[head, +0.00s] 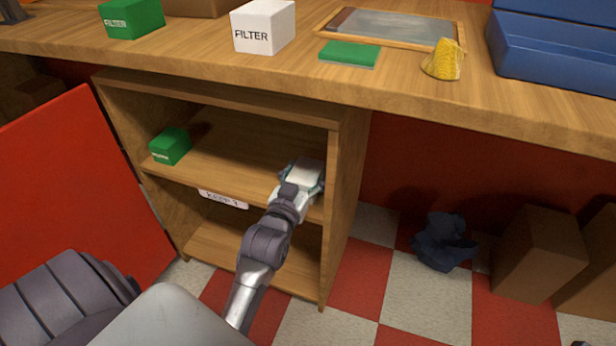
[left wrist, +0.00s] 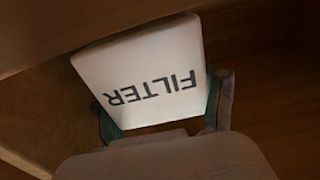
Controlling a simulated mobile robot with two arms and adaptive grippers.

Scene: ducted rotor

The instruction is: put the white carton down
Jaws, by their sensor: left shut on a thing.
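A white carton (left wrist: 146,72) marked FILTER is between the fingers of my left gripper (left wrist: 165,110), upside down in the left wrist view. In the head view my left gripper (head: 302,180) reaches into the right side of the wooden shelf unit (head: 335,220), at the middle shelf, and the carton's white top (head: 305,172) shows there. The gripper is shut on the carton. I cannot tell whether the carton touches the shelf board. Another white FILTER carton (head: 263,26) stands on the bench above.
A green carton (head: 170,146) sits at the left of the middle shelf, with free board between. A white label (head: 223,198) is on the shelf edge. The bench (head: 400,85) overhangs the unit. A red panel (head: 75,190) stands left; brown boxes (head: 538,252) and dark crumpled cloth (head: 443,241) lie right.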

